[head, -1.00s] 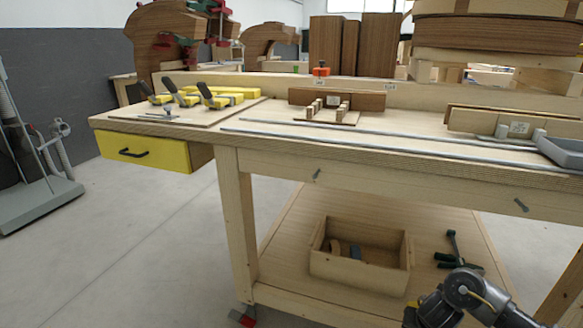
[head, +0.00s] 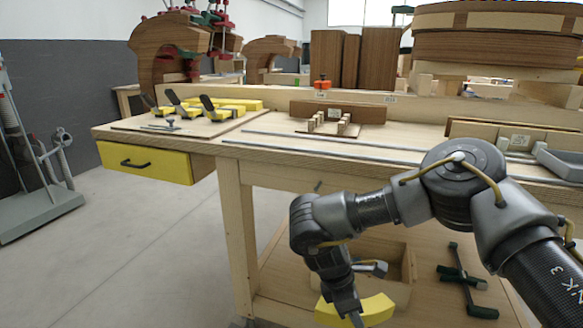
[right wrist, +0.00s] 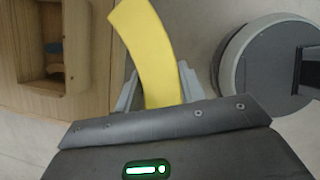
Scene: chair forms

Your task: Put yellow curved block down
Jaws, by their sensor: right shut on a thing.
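The yellow curved block (head: 368,312) hangs low in front of the workbench, near the bottom of the head view. My right gripper (head: 352,308) is shut on it. In the right wrist view the yellow curved block (right wrist: 148,45) sticks out from between the two grey fingers of my right gripper (right wrist: 157,90), one on each side. The block is in the air, in front of the lower shelf. My left gripper is not in view.
An open wooden box (head: 405,290) stands on the lower shelf behind my right arm, which partly hides it. A dark green-handled clamp (head: 463,283) lies right of it. The workbench top (head: 260,127) holds yellow blocks with clamps (head: 215,105), wooden jigs and a grey tray (head: 562,163).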

